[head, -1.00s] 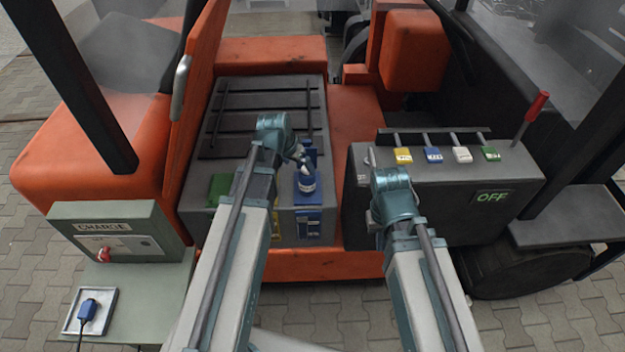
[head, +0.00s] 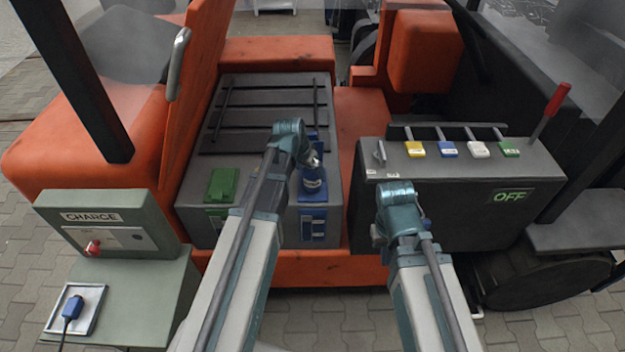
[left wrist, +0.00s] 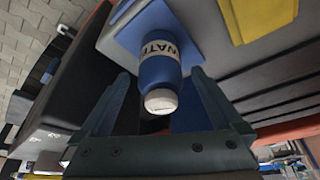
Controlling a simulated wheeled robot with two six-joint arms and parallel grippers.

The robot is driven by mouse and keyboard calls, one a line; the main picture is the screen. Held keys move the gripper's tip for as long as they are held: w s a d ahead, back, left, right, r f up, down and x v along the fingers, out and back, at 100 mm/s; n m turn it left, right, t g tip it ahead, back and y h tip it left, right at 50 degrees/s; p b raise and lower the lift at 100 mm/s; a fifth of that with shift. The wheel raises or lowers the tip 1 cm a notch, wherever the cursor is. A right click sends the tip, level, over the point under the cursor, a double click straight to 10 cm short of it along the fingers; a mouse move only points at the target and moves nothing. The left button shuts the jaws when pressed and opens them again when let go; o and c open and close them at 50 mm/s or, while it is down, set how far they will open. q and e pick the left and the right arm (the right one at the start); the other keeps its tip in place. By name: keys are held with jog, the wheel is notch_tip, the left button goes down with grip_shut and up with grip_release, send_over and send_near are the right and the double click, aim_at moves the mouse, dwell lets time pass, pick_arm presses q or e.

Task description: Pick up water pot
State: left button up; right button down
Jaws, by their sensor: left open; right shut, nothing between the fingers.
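The water pot is a blue bottle (head: 313,180) with a white label, standing on a blue pad at the front right of the grey battery box (head: 260,110). My left gripper (head: 308,157) is open at the bottle's top. In the left wrist view its fingers stand on either side of the bottle; I cannot tell whether they touch it. My right gripper (head: 378,235) is shut and empty in front of the dark switch box (head: 450,205).
A green pad (head: 222,184) lies on the battery box's left. Yellow, blue, white and green tags and a red lever (head: 557,98) top the switch box, whose sign reads OFF. A charge box (head: 110,230) and a tray (head: 55,318) with a blue plug stand at the left.

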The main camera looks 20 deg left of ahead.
pick_arm(q)
jog(key=b+x, duration=0.4)
jog(key=x, duration=0.1)
jog(key=shift+s, duration=0.15)
grip_shut()
dwell(0.4)
jog(key=shift+r, duration=0.15)
